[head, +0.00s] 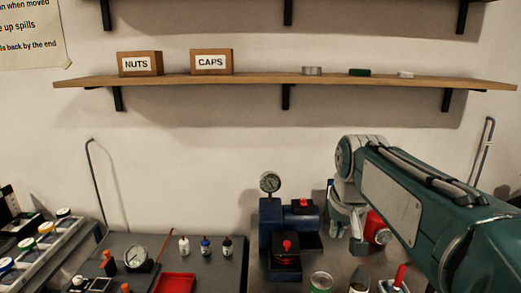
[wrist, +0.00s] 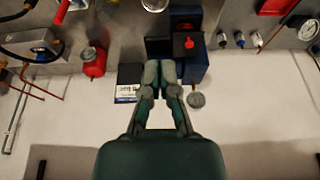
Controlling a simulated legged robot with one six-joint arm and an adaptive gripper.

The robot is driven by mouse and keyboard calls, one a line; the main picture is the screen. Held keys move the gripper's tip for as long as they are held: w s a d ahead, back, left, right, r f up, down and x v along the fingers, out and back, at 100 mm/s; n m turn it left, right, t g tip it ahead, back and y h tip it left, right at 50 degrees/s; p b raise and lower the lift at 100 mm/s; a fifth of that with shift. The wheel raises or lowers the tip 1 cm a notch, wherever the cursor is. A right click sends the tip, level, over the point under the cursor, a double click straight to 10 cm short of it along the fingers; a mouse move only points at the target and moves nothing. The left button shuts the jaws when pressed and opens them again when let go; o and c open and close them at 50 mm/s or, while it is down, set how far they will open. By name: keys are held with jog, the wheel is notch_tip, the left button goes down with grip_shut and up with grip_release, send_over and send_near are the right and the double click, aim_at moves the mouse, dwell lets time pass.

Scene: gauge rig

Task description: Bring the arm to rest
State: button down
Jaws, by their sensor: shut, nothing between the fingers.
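My arm (head: 405,200) reaches in from the right in the head view, bent at a joint in front of the wall. Its end hangs down beyond the joint and is partly hidden by the arm itself. In the wrist view my gripper (wrist: 159,74) is shut, its fingertips together and nothing held. In that picture the fingertips overlap the edge of a blue rig (wrist: 193,66). I cannot tell how far apart they are in depth.
The blue rig (head: 270,225) with a dial gauge (head: 270,182) stands left of my arm. A red container (head: 376,228) is close behind my arm. A wall shelf (head: 270,79) holds boxes marked NUTS (head: 140,64) and CAPS (head: 211,62). A red tray (head: 174,283) lies front left.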

jog(key=s+f+t, duration=0.1)
jog(key=s+f, duration=0.3)
jog(key=s, duration=0.6)
jog(key=s+f, duration=0.5)
jog(key=s, duration=0.5)
jog(key=shift+t, duration=0.4)
jog(key=shift+f, duration=0.1)
